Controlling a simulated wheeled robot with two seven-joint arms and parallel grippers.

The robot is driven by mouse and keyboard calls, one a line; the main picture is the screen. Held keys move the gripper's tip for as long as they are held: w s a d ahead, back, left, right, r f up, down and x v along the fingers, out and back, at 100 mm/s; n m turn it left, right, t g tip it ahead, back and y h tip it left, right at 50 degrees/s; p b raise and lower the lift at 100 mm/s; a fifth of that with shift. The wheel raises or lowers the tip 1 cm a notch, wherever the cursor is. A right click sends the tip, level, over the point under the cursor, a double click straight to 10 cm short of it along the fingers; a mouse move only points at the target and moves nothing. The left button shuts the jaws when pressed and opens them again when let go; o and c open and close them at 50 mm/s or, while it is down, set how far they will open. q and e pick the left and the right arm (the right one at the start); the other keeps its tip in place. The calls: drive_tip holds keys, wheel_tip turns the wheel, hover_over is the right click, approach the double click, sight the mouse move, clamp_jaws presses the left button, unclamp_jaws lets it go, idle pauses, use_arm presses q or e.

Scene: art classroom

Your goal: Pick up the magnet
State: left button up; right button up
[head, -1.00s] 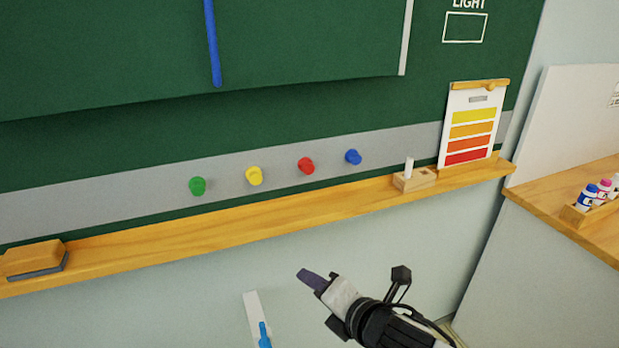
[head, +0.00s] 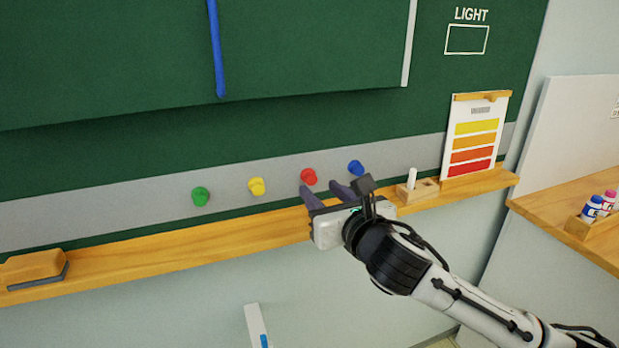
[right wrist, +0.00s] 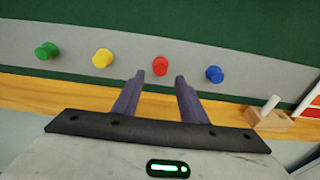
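Green (head: 200,196), yellow (head: 257,186), red (head: 308,176) and blue (head: 356,168) magnets sit in a row on the grey strip of the chalkboard. My right gripper (head: 324,192) is open and empty in front of the board, just below the red and blue magnets. In the right wrist view, the red magnet (right wrist: 160,66) appears beyond the fingertips, between their two lines. The blue magnet (right wrist: 214,74) is right of the fingers; the yellow (right wrist: 103,58) and green (right wrist: 47,51) magnets are to the left. No finger visibly holds a magnet. My left gripper is not in view.
A wooden ledge (head: 200,241) runs below the strip. An eraser (head: 34,269) lies at its left; a wooden chalk holder (head: 418,190) and a colour chart (head: 476,140) stand at its right. A side table (head: 560,205) holds paint bottles.

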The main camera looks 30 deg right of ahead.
sight(312, 180)
drive_tip(key=x, duration=0.4)
drive_tip(key=shift+w+r, duration=0.2)
drive_tip(key=c, duration=0.9)
drive_tip(key=shift+r, duration=0.1)
